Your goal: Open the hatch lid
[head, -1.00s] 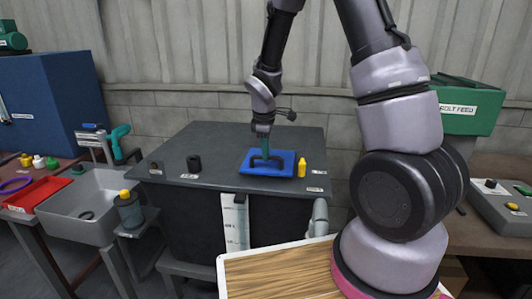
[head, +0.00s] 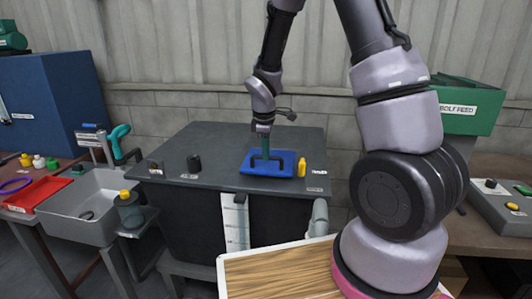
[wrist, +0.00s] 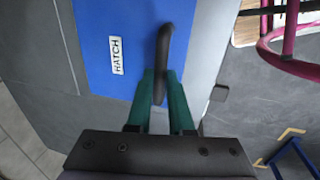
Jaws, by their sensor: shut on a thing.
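The hatch lid (head: 283,169) is a blue panel on top of the dark grey cabinet, with a dark bar handle (head: 257,158) on it. In the wrist view the lid (wrist: 95,40) carries a white HATCH label, and the handle (wrist: 164,50) stands up from it. My gripper (head: 265,151) reaches down to the handle from above. In the wrist view its green fingers (wrist: 160,88) are closed on the near end of the handle. The lid looks down or nearly so; I cannot tell whether any edge is raised.
A yellow bottle-like piece (head: 302,167) stands right beside the lid. Black knobs (head: 194,163) sit on the cabinet top (head: 222,140) at left. A grey sink (head: 80,200) is further left, and a wooden board (head: 275,275) lies in front.

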